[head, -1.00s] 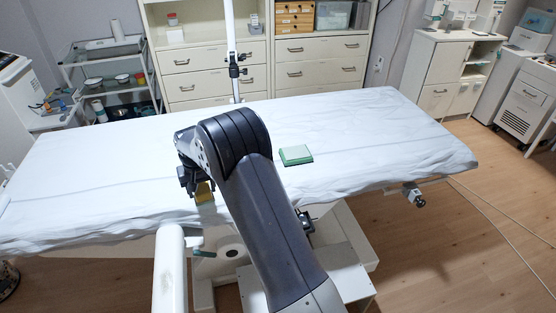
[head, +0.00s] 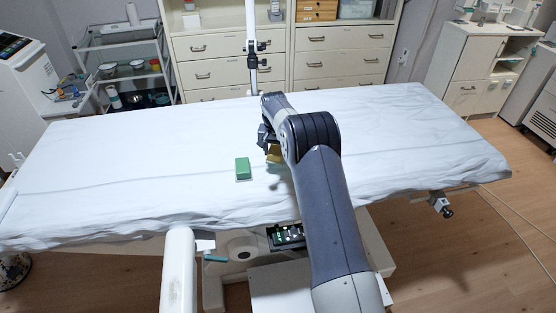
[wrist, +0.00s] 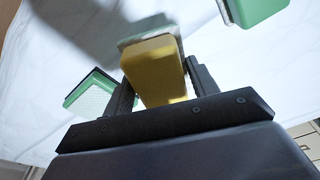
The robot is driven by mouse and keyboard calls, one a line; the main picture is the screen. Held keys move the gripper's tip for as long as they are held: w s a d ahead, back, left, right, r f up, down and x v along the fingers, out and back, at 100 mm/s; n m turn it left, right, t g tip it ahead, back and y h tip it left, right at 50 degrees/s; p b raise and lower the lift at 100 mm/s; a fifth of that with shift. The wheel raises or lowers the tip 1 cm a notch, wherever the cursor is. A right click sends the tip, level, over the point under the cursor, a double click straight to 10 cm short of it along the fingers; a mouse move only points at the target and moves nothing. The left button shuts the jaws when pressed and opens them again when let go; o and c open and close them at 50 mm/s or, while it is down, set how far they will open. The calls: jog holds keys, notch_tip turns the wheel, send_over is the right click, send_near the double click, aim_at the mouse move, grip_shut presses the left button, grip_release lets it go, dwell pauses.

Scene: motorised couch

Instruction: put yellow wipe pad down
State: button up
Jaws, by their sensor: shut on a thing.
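The yellow wipe pad (wrist: 155,75) is between the two fingers of my gripper (wrist: 160,68), which is shut on it. In the head view the yellow pad (head: 273,154) shows at my gripper (head: 266,143), partly behind my arm, over the middle of the white-covered couch (head: 130,150). I cannot tell whether it touches the sheet. A green pad (head: 242,168) lies on the couch, left of my gripper and apart from it. The wrist view shows a green pad (wrist: 88,92) at left and another (wrist: 258,8) at upper right.
The couch top is clear on the left and right. A vertical pole (head: 251,60) stands at its far edge, before the drawer cabinets (head: 225,70). A white post (head: 178,270) and a dark panel with lit buttons (head: 287,235) are at the near side.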

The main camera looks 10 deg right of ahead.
aim_at(275, 151)
jog(key=shift+f+p, duration=0.3)
jog(key=shift+f, duration=1.95)
jog(key=shift+f, duration=0.25)
jog(key=o, duration=0.9)
jog(key=shift+r, duration=0.1)
jog(key=shift+r, duration=0.1)
jog(key=r, duration=0.4)
jog(key=s+r+b, duration=0.1)
jog(key=r, duration=0.7)
jog(key=shift+s+a, duration=0.3)
jog(key=shift+a, duration=0.1)
jog(key=shift+f, duration=0.1)
